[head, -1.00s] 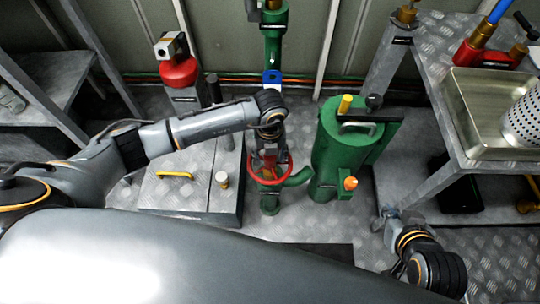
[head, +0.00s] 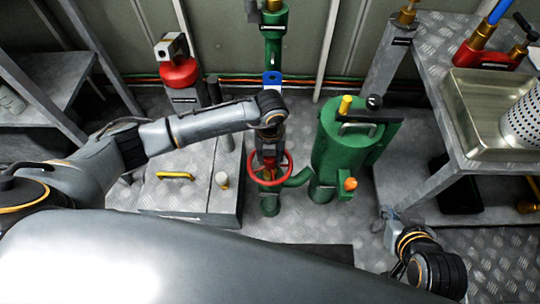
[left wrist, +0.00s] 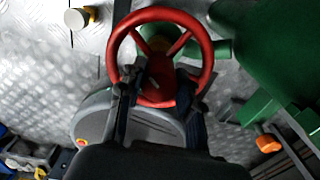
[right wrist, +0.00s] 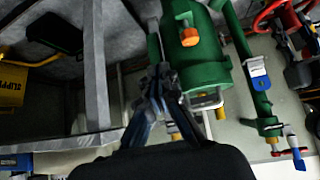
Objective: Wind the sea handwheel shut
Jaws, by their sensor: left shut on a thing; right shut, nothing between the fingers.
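The sea handwheel (head: 251,168) is a red ring on a green valve with a green pipe, low in the middle of the head view. In the left wrist view the red handwheel (left wrist: 160,13) fills the upper middle, with spokes meeting at its hub. My left gripper (head: 269,160) is over the wheel from above. Its dark fingers (left wrist: 160,88) lie on both sides of the near rim and a spoke, shut on the wheel. The exact contact is partly hidden. My right gripper (head: 390,214) is shut and empty, low at the right; its fingertips (right wrist: 158,78) touch each other.
A green cylinder (head: 340,150) with a yellow knob and orange knob stands just right of the wheel. A grey box (head: 185,205) with a yellow handle is to the left. A metal bench (head: 440,100) with a steel tray (head: 460,130) is at the right.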

